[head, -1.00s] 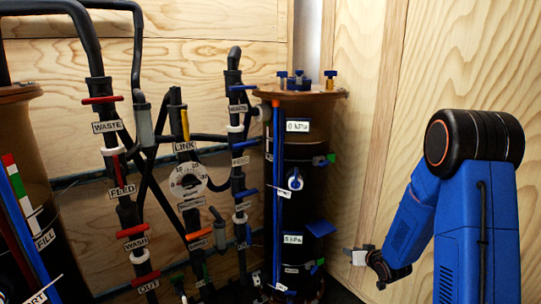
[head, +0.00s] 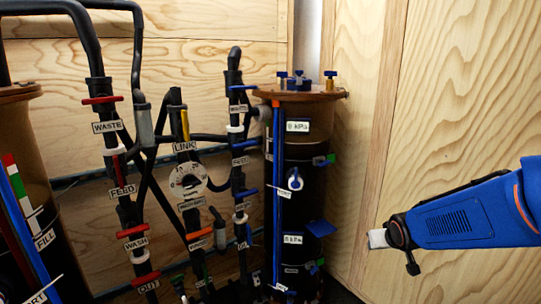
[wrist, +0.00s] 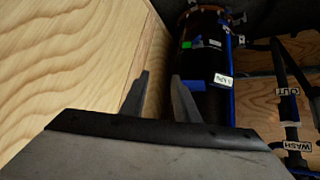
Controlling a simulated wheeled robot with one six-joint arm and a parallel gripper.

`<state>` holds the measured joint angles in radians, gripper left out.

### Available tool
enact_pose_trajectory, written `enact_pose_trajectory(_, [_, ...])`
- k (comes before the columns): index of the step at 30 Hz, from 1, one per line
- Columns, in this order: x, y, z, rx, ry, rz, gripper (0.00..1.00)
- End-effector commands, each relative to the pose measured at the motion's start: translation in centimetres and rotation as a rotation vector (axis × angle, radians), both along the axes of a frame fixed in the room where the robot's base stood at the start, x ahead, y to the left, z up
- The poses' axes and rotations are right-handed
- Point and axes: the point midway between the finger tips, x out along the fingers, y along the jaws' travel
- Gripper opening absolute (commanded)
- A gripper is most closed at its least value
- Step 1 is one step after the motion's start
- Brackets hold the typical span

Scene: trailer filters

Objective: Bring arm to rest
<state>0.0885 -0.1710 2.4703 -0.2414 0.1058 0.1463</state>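My blue arm (head: 460,216) reaches in from the right edge in the head view, in front of the bare plywood wall. Its pale end, my gripper (head: 377,239), points left and stands to the right of the dark filter column (head: 305,190), apart from it in the picture. In the wrist view the two grey fingers of my gripper (wrist: 160,76) stand apart with nothing between them. The filter column also shows beyond the fingers in the wrist view (wrist: 205,70).
Black pipes with labelled valves, such as the red-handled WASTE valve (head: 100,100), and a round dial (head: 188,182) fill the middle left. A second column (head: 35,140) stands at the left edge. The plywood wall (head: 450,90) bounds the right side.

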Motion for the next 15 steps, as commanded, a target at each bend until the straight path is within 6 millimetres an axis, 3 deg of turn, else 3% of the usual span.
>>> enact_pose_trajectory(6, [-5.8,0.7,2.9,0.0,0.062,-0.019,0.28])
enact_pose_trajectory(15, [-14.5,2.2,5.3,0.022,0.161,-0.025,0.28])
